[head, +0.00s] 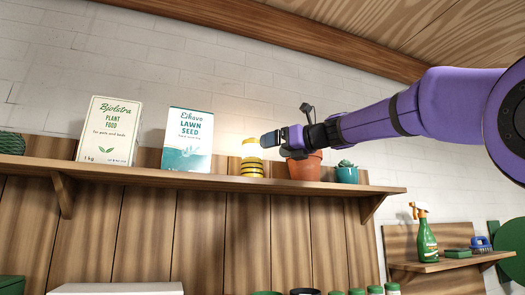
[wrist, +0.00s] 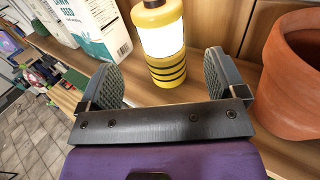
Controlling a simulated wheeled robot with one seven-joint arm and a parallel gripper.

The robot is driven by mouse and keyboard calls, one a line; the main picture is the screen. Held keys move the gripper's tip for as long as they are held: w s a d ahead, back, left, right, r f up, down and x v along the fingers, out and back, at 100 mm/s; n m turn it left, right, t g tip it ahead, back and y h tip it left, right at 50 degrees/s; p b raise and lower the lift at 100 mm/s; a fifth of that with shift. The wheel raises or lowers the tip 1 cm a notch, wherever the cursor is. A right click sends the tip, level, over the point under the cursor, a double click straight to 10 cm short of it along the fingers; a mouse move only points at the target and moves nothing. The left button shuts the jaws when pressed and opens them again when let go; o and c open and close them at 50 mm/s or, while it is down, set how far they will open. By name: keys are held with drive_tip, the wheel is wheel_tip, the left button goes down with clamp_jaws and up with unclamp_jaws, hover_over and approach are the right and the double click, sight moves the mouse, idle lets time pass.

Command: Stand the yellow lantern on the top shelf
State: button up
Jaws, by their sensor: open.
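The yellow lantern (head: 252,160) stands upright on the top shelf (head: 130,171), between the lawn seed box and the terracotta pot. Its lamp glows. In the wrist view the lantern (wrist: 164,67) has a yellow cap, a bright white middle and a yellow base with black bands. My gripper (head: 268,139) is at the lantern's right side in the head view. In the wrist view my gripper (wrist: 166,80) is open, with one finger on each side of the lantern and gaps showing between. The lantern's base appears to rest on the shelf board.
A lawn seed box (head: 188,141) and a plant food box (head: 109,131) stand left of the lantern. A terracotta pot (head: 304,167) is close on the right, then a small teal pot (head: 347,173). A lower shelf (head: 440,264) at right holds a green spray bottle (head: 425,236).

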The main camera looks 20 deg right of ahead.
drive_tip(key=shift+v, duration=1.9)
drive_tip(key=s+a+f+n+g+h, duration=0.1)
drive_tip(key=s+f+n+g+h, duration=0.1)
drive_tip(key=s+f+n, duration=0.45)
drive_tip(key=s+a+f+n+g+h, duration=0.1)
drive_tip(key=s+f+n+g, duration=0.15)
drive_tip(key=f, duration=0.75)
drive_tip(key=s+a+f+n+g+h, duration=0.1)
drive_tip(key=s+a+f+n+h, duration=0.15)
drive_tip(key=f+n, duration=0.4)
drive_tip(key=s+d+f+n+g+h, duration=0.2)
drive_tip(key=s+f+n, duration=0.5)
drive_tip(key=f, duration=0.4)
drive_tip(key=s+d+f+n+g+h, duration=0.2)
drive_tip(key=s+f+n, duration=0.4)
drive_tip(key=s+f, duration=0.3)
wheel_tip(320, 180, down, 2)
drive_tip(key=shift+d+f+n, duration=0.25)
drive_tip(key=shift+d+n, duration=0.1)
drive_tip(key=shift+h, duration=0.25)
